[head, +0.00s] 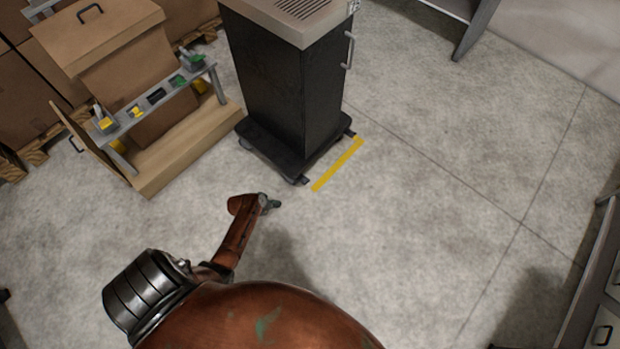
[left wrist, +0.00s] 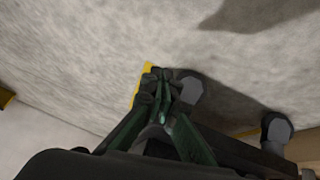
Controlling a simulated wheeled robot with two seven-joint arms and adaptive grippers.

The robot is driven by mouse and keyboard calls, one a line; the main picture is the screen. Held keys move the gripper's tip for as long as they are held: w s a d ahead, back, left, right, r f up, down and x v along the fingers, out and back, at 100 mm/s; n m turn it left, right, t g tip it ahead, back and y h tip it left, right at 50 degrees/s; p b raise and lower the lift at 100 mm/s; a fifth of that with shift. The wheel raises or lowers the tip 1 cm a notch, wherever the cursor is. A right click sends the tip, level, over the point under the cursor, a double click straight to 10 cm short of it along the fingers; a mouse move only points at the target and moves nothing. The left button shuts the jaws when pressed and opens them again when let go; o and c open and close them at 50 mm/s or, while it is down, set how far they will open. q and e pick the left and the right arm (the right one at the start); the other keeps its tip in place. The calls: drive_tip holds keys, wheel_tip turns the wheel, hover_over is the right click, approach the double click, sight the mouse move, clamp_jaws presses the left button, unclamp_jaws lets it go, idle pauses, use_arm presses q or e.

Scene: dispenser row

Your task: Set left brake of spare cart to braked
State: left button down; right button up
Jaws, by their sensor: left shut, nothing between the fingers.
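The spare cart (head: 283,90) is a tall black cabinet with a grey top and a dark wheeled base, standing upright at top centre of the head view. A small dark brake tab (head: 303,181) sticks out at the base's near corner, and another (head: 351,134) at its right corner. Their settings are too small to tell. My left gripper (head: 271,203) is shut and empty, low over the floor, just left of and in front of the near tab, apart from it. In the left wrist view its green fingers (left wrist: 158,82) are together beside a grey caster (left wrist: 191,88). My right gripper is out of view.
A yellow floor strip (head: 338,164) lies along the cart's right front side. A wooden stand with a dispenser rack (head: 160,100) is at left, among cardboard boxes. Grey furniture (head: 595,270) is at far right. The floor right of the cart is clear.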

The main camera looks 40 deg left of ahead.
use_arm(q)
drive_tip(key=t+h+b, duration=0.1)
drive_tip(key=t+b, duration=0.1)
drive_tip(key=b, duration=0.2)
approach(306, 179)
drive_tip(key=s+r, duration=0.2)
drive_tip(key=s, duration=0.1)
drive_tip(key=shift+w+a+r+m, duration=0.1)
drive_tip(key=shift+a+r+m, duration=0.2)
drive_tip(key=shift+a+r, duration=0.15)
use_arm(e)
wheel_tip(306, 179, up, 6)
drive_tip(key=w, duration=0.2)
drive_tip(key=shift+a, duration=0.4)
use_arm(q)
drive_tip(key=shift+f, duration=0.1)
